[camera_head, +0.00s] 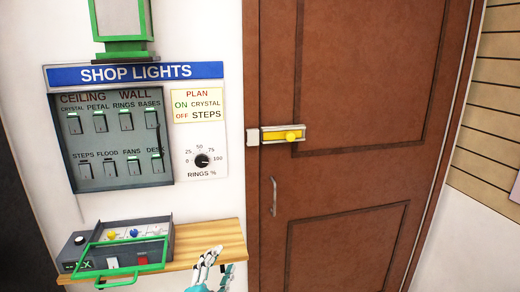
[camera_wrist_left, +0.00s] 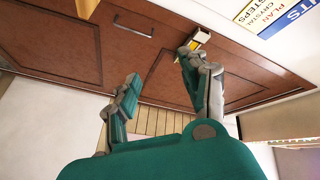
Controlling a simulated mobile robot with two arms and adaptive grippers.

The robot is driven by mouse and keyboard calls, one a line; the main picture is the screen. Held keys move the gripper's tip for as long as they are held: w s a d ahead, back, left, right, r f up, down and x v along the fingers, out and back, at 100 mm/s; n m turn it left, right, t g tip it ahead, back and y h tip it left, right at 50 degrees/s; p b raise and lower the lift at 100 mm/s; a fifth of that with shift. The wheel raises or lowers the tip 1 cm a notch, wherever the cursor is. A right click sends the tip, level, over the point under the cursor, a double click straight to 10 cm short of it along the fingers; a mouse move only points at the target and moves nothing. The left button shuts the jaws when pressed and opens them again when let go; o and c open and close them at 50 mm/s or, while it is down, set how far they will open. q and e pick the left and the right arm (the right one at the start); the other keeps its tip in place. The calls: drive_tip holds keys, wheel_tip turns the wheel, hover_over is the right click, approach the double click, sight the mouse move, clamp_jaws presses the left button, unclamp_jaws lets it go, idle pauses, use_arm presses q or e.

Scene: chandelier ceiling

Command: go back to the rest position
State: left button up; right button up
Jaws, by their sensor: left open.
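My left gripper (camera_head: 223,258) is at the bottom of the head view, in front of the right part of a wooden shelf (camera_head: 233,240). Its fingers point up. In the left wrist view the same gripper (camera_wrist_left: 161,66) has its two teal and grey fingers spread apart, with nothing between them. The brown door (camera_wrist_left: 60,45) lies beyond the fingers there. My right gripper is in neither view.
A SHOP LIGHTS switch panel (camera_head: 110,138) with a rings dial (camera_head: 202,160) is on the wall. A grey control box (camera_head: 165,235) with a green handle stands on the shelf. The brown door (camera_head: 350,70) has a yellow-knobbed latch (camera_head: 284,135) and a handle (camera_head: 273,197).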

use_arm(q)
drive_tip(key=s+a+f+n+g+y, duration=0.5)
drive_tip(key=s+a+f+n+g, duration=0.3)
drive_tip(key=s+f, duration=0.5)
drive_tip(key=s+a+f+n+g, duration=0.2)
drive_tip(key=s+f+g, duration=0.15)
drive_tip(key=s, duration=0.55)
drive_tip(key=s+a+f+n+g, duration=0.1)
drive_tip(key=s+f+n+g, duration=0.15)
drive_tip(key=s+f, duration=0.45)
drive_tip(key=s+f+g, duration=0.1)
drive_tip(key=s+f, duration=0.1)
drive_tip(key=f, duration=1)
drive_tip(key=s+f+g, duration=0.1)
drive_tip(key=s+f, duration=0.1)
drive_tip(key=f, duration=0.9)
drive_tip(key=s+a+f+m+g, duration=0.1)
drive_tip(key=s+a+f, duration=0.2)
drive_tip(key=s+f, duration=1.3)
drive_tip(key=shift+s+a+f, duration=0.15)
drive_tip(key=shift+s+f, duration=0.1)
drive_tip(key=shift+f, duration=0.35)
